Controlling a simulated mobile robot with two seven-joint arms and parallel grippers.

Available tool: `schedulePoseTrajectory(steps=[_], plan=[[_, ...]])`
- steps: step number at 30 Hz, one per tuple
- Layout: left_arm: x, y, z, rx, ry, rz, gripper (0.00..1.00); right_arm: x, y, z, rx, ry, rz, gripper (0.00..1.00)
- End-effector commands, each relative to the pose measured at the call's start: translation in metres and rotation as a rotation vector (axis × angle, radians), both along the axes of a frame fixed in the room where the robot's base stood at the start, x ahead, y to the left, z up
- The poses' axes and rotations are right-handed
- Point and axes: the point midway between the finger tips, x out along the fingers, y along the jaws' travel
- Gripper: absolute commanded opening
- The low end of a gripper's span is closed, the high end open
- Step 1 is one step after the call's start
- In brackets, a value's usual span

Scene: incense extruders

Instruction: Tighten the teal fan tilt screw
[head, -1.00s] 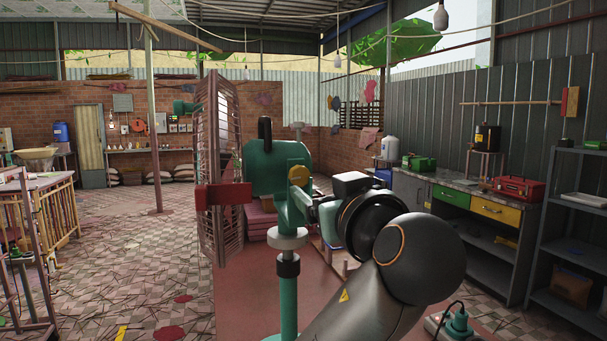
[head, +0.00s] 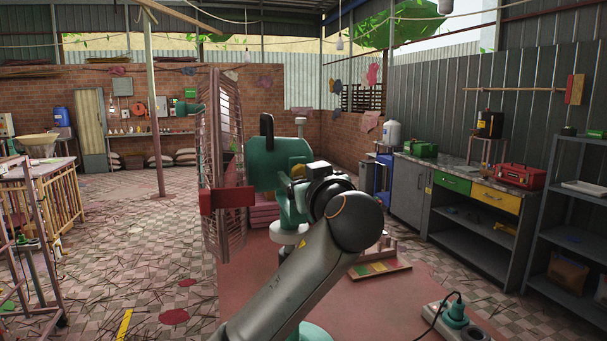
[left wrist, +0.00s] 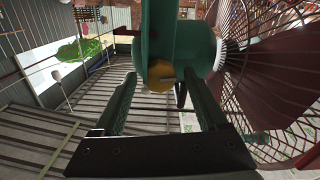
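The teal fan has a teal motor housing (head: 268,165), and its wire cage (head: 222,150) faces left in the head view. The tilt screw (head: 298,171) is a yellow round knob on the pivot below the housing, partly covered by my left wrist. In the left wrist view the knob (left wrist: 160,76) sits between the tips of my left gripper (left wrist: 160,82). The two dark fingers are apart, one on each side of the knob, with gaps visible. In the head view my wrist hides the fingers. I cannot see my right gripper.
A red bar (head: 228,197) crosses in front of the cage. A workbench (head: 470,185) with drawers stands at the right.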

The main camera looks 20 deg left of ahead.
Motion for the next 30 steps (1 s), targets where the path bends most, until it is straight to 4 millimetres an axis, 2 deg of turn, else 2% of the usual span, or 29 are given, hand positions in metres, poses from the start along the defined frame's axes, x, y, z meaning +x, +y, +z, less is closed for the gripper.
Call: schedulePoseTrajectory(steps=[2, 20, 30], plan=[[-0.0002, -0.0001, 0.0002, 0.0, 0.0, 0.0, 0.67, -0.0001, 0.0, -0.0001, 0.0, 0.0, 0.0, 0.5], [-0.0004, -0.0002, 0.0002, 0.0, 0.0, 0.0, 0.0, -0.0003, -0.0001, -0.0002, 0.0, 0.001, 0.0, 0.5], [-0.0004, -0.0004, -0.0002, 0.018, 0.013, 0.0, 0.0, -0.0004, 0.0, -0.0007, 0.0, 0.001, 0.0, 0.5]])
